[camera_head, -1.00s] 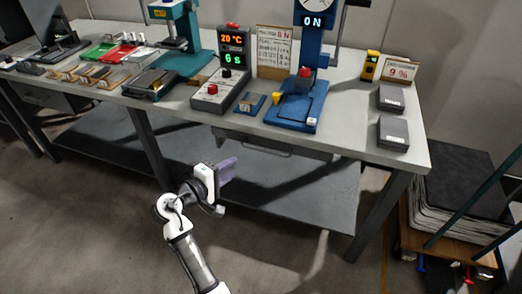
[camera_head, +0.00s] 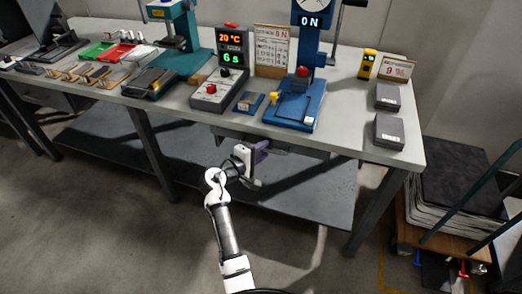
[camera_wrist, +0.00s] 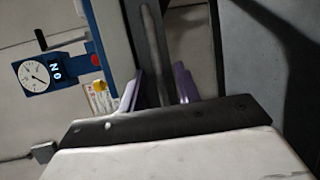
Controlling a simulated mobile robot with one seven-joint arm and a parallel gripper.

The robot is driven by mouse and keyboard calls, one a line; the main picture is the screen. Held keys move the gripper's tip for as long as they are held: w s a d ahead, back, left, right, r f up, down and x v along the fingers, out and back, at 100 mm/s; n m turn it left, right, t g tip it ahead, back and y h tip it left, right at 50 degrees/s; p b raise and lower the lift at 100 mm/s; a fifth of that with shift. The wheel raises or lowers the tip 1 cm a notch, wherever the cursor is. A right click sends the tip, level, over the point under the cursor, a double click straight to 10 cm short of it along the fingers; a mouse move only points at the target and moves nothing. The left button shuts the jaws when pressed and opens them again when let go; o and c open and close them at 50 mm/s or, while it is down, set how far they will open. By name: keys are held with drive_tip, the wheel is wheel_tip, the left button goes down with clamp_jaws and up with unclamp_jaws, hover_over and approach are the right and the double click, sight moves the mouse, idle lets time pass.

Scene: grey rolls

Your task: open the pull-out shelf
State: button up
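The pull-out shelf sits under the worktable's top. Its grey handle bar (camera_wrist: 152,35) runs lengthwise in the wrist view. In the head view only a part of the handle (camera_head: 277,150) shows, beside my gripper (camera_head: 261,152). My gripper (camera_wrist: 158,88) also shows in the wrist view, with its two purple fingers apart. The bar appears between the fingers, with a gap visible on the right side. I cannot tell whether either finger touches it. The shelf appears pushed in under the tabletop.
The worktable's edge (camera_head: 340,148) is just above my gripper. A blue press (camera_head: 296,105) and a control box (camera_head: 217,92) stand on top. A lower shelf (camera_head: 300,195) lies below. A table leg (camera_head: 155,150) is to the left, and a loaded cart (camera_head: 450,210) to the right.

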drive_tip(key=shift+c, duration=0.3)
clamp_jaws()
